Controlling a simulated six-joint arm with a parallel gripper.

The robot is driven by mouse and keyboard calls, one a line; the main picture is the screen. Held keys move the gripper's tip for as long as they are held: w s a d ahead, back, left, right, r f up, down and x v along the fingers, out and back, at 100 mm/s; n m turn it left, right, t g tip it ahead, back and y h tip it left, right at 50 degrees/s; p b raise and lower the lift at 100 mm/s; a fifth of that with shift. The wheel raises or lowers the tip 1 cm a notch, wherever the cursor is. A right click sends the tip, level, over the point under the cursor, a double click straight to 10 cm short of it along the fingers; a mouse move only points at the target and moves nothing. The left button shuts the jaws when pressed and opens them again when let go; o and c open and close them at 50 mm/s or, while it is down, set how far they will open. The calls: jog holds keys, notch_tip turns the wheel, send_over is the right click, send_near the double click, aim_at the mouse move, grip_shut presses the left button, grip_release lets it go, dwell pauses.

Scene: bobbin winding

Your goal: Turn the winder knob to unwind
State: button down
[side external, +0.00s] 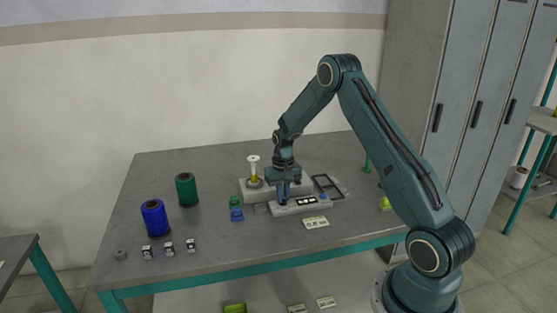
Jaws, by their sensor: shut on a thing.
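The winder (262,192) is a pale grey machine toward the back right of the table. A white-topped spindle with a yellow lower part (254,172) stands upright at its left end. A lower front section (308,203) carries a dark display and a small blue button. My gripper (283,201) points straight down over the front of the winder, left of the display. It is shut on the winder knob, which is mostly hidden by the fingers. A dark rectangular frame (327,186) lies at the winder's right side.
A blue thread spool (155,218) and a green one (186,189) stand on the left. Small green and blue bobbins (236,209) sit just left of the winder. Several small labelled blocks (169,247) and a label card (316,222) lie near the front. The grey table (220,240) is clear at front centre.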

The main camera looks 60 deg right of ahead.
jog(key=n, duration=0.4)
jog(key=shift+w+n, duration=0.1)
jog(key=shift+n, duration=1.6)
jog(key=c, duration=1.5)
grip_release()
jog(key=shift+r, duration=0.1)
notch_tip(320, 180, up, 14)
jog(key=shift+f, duration=0.2)
jog(key=shift+r, duration=0.1)
